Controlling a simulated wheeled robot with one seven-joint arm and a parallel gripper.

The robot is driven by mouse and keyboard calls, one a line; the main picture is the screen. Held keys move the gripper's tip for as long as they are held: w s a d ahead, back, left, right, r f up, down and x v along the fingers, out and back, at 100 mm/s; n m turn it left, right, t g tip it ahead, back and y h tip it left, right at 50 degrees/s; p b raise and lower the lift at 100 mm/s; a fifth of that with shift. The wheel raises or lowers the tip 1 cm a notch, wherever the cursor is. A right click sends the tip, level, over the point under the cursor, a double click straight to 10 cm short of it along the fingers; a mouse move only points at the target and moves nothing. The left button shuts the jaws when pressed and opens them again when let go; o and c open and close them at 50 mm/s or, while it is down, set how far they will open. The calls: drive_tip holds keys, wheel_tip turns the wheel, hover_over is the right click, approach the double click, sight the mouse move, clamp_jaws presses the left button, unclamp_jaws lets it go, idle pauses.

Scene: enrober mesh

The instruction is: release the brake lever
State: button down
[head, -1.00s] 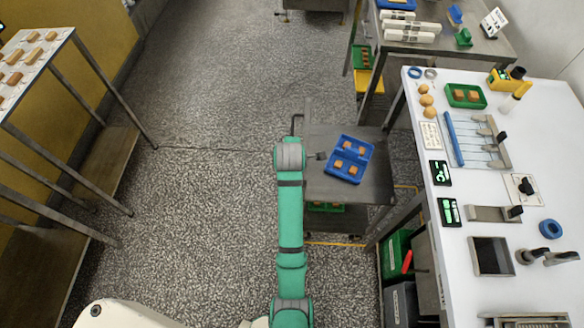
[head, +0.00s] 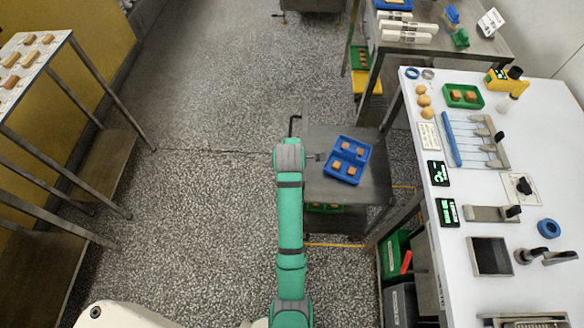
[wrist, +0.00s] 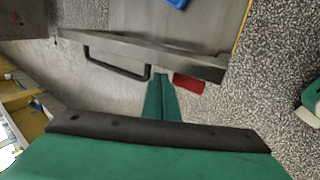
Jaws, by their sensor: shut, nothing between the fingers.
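A small red lever (wrist: 190,83), which looks like the brake lever, sticks out below the edge of the steel cart (wrist: 205,66) in the wrist view. My gripper (wrist: 161,78) is shut and empty, its green fingers pointing at the cart edge just left of the red lever. A small gap shows between them in the picture; I cannot tell the depth. In the head view the cart (head: 375,190) stands right of my arm.
The cart carries a blue tray (head: 346,160) of brown pieces and has a dark handle (wrist: 117,68) left of my fingers. A white worktable (head: 465,240) stands right of the cart, a rack (head: 30,60) at far left. The speckled floor between is clear.

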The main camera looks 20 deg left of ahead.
drive_tip(key=shift+s, duration=0.15)
drive_tip(key=shift+s+d+f, duration=0.1)
drive_tip(key=shift+s+f, duration=0.15)
drive_tip(key=shift+s, duration=0.2)
drive_tip(key=shift+s+d+f, duration=0.1)
drive_tip(key=shift+s+f, duration=0.15)
drive_tip(key=shift+s, duration=0.2)
drive_tip(key=shift+r, duration=0.1)
wheel_tip(320, 180, up, 15)
drive_tip(key=s, duration=0.1)
drive_tip(key=shift+s, duration=0.25)
drive_tip(key=shift+s+d, duration=0.1)
drive_tip(key=shift+d, duration=0.05)
